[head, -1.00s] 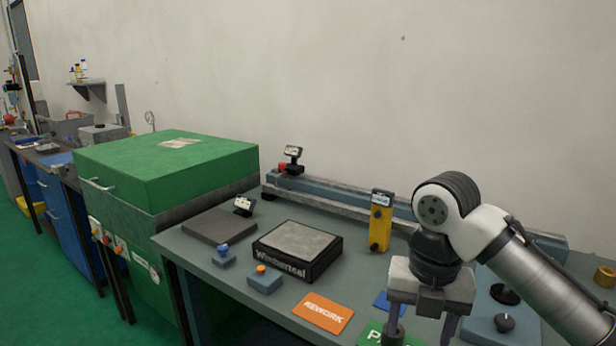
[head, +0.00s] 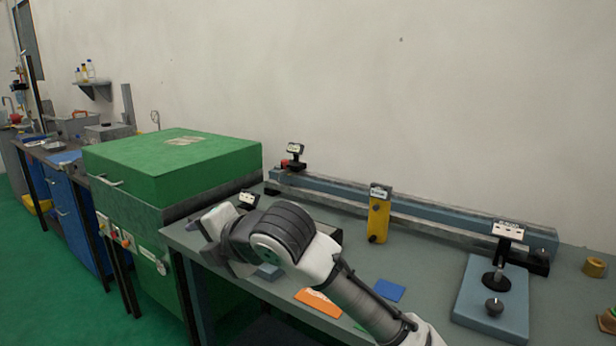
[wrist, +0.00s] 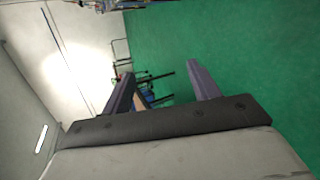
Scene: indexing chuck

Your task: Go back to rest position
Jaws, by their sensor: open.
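My gripper (head: 222,238) is at the left part of the workbench (head: 420,262) in the head view, held out sideways in front of the green cabinet's right side. In the wrist view, the two dark fingers of my gripper (wrist: 163,82) stand wide apart with nothing held between them. Green floor and distant equipment show beyond the fingers. My arm hides most of the black block and the small blue blocks on the bench.
A large green cabinet (head: 170,160) stands left of the bench. A blue-grey rail (head: 400,205) runs along the back. A yellow upright device (head: 379,220), a blue fixture with a black knob (head: 490,300) and a brass ring (head: 594,267) are on the bench. The bench's middle right is clear.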

